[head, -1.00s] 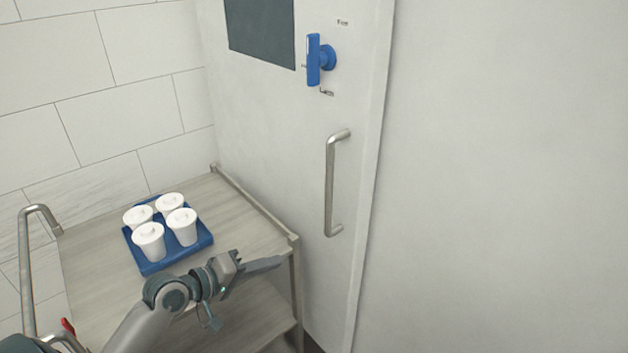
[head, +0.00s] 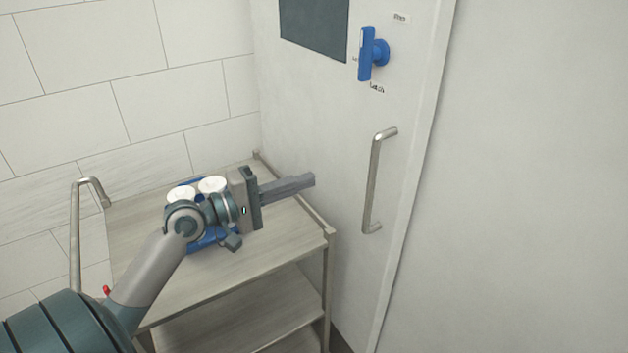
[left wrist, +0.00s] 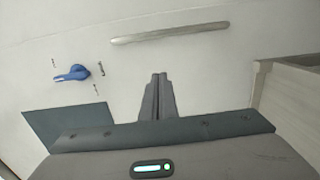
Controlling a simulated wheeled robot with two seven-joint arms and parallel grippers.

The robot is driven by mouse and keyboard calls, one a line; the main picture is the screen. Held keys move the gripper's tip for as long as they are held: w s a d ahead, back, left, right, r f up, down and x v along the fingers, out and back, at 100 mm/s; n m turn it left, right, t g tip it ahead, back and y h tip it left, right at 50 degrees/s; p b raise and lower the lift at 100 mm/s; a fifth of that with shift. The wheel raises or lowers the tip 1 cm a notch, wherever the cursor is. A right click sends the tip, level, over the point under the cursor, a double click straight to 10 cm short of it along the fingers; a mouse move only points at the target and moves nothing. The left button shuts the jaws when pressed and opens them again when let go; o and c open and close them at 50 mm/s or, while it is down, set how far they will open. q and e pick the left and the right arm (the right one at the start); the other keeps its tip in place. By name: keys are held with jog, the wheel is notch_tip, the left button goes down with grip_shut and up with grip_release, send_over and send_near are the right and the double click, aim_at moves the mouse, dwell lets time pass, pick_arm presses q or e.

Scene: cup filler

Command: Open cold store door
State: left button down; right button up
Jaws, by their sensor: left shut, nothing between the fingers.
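The cold store door (head: 310,120) is white and looks shut, with a dark window panel in its upper part. A blue latch handle (head: 367,54) stands upright near the door's right edge, with small lettering above and below it. A steel pull handle (head: 374,185) is fixed below the latch. My left gripper (head: 312,180) is shut and empty, left of the pull handle and apart from it. In the left wrist view, the shut fingers (left wrist: 158,98) point toward the pull handle (left wrist: 168,33), and the blue latch (left wrist: 72,73) lies left. My right gripper is not seen.
A wooden-topped cart (head: 285,240) with a lower shelf stands against the door's left part. A blue tray (head: 212,240) with white lidded cups (head: 212,185) sits on it, partly hidden by my left arm. A plain white wall (head: 530,180) fills the right.

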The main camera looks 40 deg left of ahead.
pick_arm(q)
jog(key=w+d+p, duration=0.1)
jog(key=w+d, duration=0.6)
jog(key=d, duration=0.1)
jog(key=shift+w, duration=0.3)
dwell(0.5)
